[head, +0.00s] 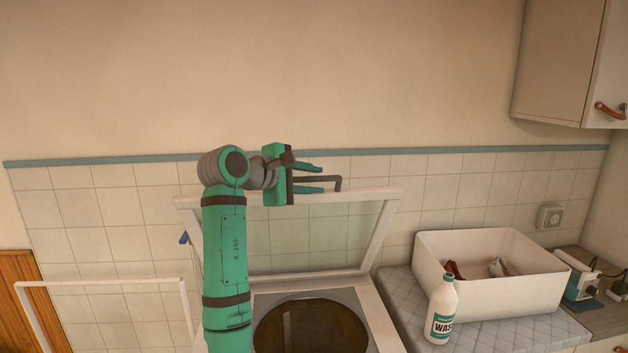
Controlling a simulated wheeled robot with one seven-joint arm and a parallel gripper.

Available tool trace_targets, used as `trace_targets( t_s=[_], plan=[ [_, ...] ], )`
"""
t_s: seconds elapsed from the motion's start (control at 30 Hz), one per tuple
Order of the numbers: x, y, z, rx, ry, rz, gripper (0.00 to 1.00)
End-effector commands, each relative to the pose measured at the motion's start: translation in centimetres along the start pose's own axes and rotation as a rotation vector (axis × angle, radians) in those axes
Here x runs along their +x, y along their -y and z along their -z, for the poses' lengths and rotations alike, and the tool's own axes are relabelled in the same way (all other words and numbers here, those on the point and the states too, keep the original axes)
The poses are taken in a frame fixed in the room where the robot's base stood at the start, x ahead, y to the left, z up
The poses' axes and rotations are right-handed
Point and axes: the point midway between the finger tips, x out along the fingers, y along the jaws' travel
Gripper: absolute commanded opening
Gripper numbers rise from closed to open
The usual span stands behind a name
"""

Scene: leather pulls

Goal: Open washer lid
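The washer lid (390,231) is a pale frame with a clear pane, standing raised at the back of the washer (377,310). Below it, the round dark drum opening (310,327) is uncovered, partly hidden by my arm. A dark bar handle (338,182) sits on the lid's top edge. My gripper (321,178) is at that edge, pointing right. Its two green fingers are apart, one above and one below the handle bar in this view. I cannot tell whether they touch it.
Right of the washer, a quilted top (400,293) carries a white bottle (441,308) and a white bin (520,300) with some items inside. A pale rail (100,282) stands at left. A cabinet (563,55) hangs upper right. The tiled wall (118,243) is close behind the lid.

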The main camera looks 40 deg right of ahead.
Motion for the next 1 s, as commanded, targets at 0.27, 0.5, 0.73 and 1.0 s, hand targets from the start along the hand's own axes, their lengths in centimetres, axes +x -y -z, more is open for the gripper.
trace_targets(
  t_s=[0.27, 0.5, 0.73, 1.0],
  plan=[
    [0.3, 0.0, -0.3, 0.002, 0.004, 0.001, 0.31],
    [-0.8, -0.1, -0.3, 0.002, 0.004, -0.001, 0.31],
    [-4.9, -0.1, -0.3, 0.003, 0.003, -0.002, 0.31],
    [-9.3, 0.0, -0.2, 0.002, 0.001, -0.001, 0.31]
  ],
)
